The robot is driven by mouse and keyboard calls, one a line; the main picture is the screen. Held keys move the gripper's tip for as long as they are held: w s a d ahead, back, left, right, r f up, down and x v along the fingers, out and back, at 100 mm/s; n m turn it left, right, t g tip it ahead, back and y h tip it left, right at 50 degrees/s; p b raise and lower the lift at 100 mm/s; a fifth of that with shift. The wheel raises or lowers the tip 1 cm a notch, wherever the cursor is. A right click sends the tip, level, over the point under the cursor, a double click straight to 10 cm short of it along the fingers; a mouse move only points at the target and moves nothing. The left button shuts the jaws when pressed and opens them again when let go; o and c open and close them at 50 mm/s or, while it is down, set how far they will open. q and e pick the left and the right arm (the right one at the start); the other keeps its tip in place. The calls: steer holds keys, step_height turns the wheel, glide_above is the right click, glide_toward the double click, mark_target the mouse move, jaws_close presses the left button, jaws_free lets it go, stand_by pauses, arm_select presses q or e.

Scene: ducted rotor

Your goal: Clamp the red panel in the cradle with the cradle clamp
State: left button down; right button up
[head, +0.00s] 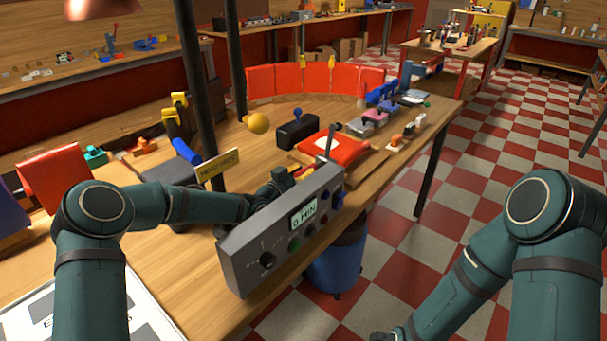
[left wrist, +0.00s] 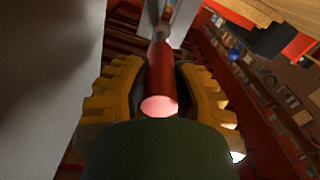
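My left gripper (head: 285,182) is behind the grey control box in the head view, and its fingertips are mostly hidden. In the left wrist view its yellow toothed fingers (left wrist: 161,85) lie close on both sides of a red cylindrical handle (left wrist: 161,75) on a grey bar, and appear shut on it. A flat red panel (head: 340,150) lies on the bench beyond the gripper; I cannot tell whether it is the task's panel. The cradle and the clamp's body cannot be made out. My right gripper (head: 388,337) barely shows at the bottom edge, away from the bench.
The grey control box (head: 250,248) with a display stands at the bench's front edge, close to my left forearm. Dark posts (head: 203,85) rise behind. A black box (head: 297,132), a yellow ball (head: 257,123) and upright red panels (head: 315,78) stand farther back. A blue bin (head: 337,264) is below.

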arm_select(q)
steer(key=shift+r, duration=0.1)
steer(key=shift+w+d+r+g+y+p, duration=0.15)
steer(key=shift+r+g+y+p, duration=0.55)
steer(key=shift+r+p, duration=0.6)
steer(key=g+p, duration=0.1)
steer(key=r+y+p, duration=0.1)
steer(key=w+r+g+p, duration=0.1)
steer(key=shift+d+r+g+p, duration=0.15)
steer(key=shift+d+g+p, duration=0.15)
steer(key=shift+p, duration=0.1)
steer(key=shift+d+r+y+p, duration=0.1)
steer(key=shift+r+y+p, duration=0.1)
steer(key=shift+y+p, duration=0.2)
steer(key=shift+w+d+r+g+y+p, duration=0.2)
steer(key=shift+w+r+g+y+p, duration=0.15)
steer(key=shift+g+p, duration=0.55)
steer(key=shift+f, duration=0.1)
steer(key=c, duration=0.7)
jaws_free()
steer(key=shift+f, duration=0.1)
